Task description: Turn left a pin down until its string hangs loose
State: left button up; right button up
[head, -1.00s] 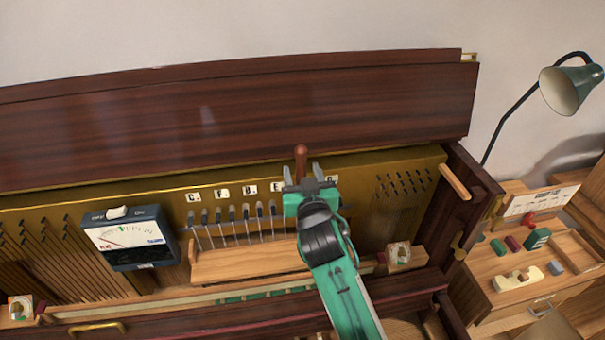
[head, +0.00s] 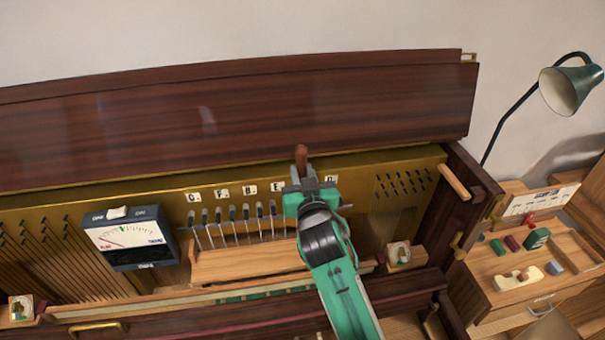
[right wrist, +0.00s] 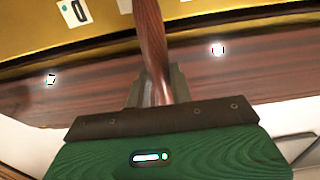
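A brown wooden handle (head: 301,157), the upright grip of a tool, stands at the right end of the row of tuning pins (head: 232,214). My right gripper (head: 305,171) is shut around this handle from the front. In the right wrist view the handle (right wrist: 152,40) passes between the fingers (right wrist: 158,88). The gripper hides the tool's lower end and the pin below it. Several pins with pale strings running down from them show left of the gripper, under letter labels (head: 222,192). A label with a D (right wrist: 75,11) shows beside the handle. My left gripper is not in view.
A dial meter (head: 128,236) with an off/on switch stands left of the pins. A wooden rail (head: 245,263) crosses below the strings. The raised dark lid (head: 235,115) is behind. A side table (head: 530,290) with small items and a lamp (head: 570,88) stand at right.

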dwell(0.3)
jog(key=shift+c, duration=1.2)
jog(key=shift+a, duration=0.2)
jog(key=shift+s+a+n, duration=0.15)
jog(key=shift+a+n, duration=0.3)
jog(key=shift+n, duration=0.05)
jog(key=shift+a+p, duration=0.2)
jog(key=shift+p, duration=0.1)
